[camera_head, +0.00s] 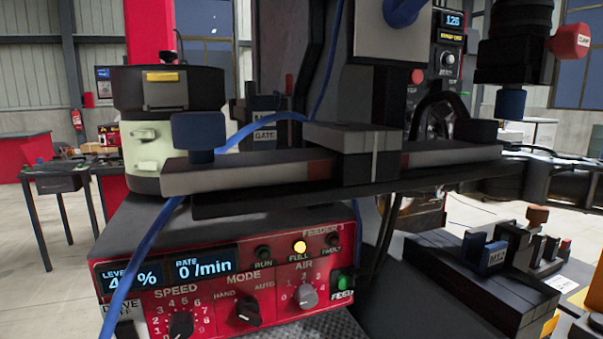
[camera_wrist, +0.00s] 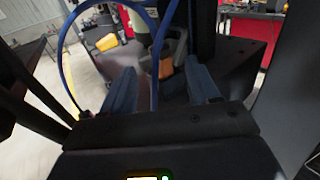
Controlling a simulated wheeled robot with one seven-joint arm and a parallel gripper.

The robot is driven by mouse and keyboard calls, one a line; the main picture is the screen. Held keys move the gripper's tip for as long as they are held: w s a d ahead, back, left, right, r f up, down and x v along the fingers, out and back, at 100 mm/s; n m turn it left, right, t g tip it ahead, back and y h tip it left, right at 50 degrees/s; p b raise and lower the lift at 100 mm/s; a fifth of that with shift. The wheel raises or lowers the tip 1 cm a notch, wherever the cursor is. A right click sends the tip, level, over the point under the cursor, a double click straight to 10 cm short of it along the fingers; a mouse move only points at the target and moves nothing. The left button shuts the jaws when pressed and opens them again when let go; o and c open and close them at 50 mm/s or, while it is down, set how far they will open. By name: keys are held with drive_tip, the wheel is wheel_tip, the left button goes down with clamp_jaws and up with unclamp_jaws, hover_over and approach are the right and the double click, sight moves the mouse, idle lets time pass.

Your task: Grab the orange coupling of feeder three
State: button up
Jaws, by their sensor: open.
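My gripper (camera_wrist: 165,88) shows in the wrist view, with its two blue fingers apart and open. A dull orange piece (camera_wrist: 180,75), which looks like the coupling, appears between the fingers, nearer the right one. I see no finger touching it, and the depth between them is hard to judge. In the head view, the red control panel (camera_head: 230,265) of the feeder reads FEEDER 3, with a lit yellow FULL lamp. I cannot make out the coupling for sure in the head view, where dark bars and a housing fill the middle.
A blue cable (camera_wrist: 157,55) loops close by the fingers. In the head view, a blue hose (camera_head: 150,260) hangs across the panel. A fixture with an M12 block (camera_head: 492,257) stands at the lower right. A red knob (camera_head: 568,42) sticks out at the upper right.

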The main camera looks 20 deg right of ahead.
drive_tip(key=x, duration=0.3)
drive_tip(key=shift+a+p, duration=0.2)
drive_tip(key=shift+p, duration=0.2)
drive_tip(key=shift+p+x, duration=0.5)
drive_tip(key=shift+x, duration=1.65)
drive_tip(key=shift+w+f, duration=0.1)
drive_tip(key=c, duration=1.1)
drive_tip(key=shift+o, duration=0.2)
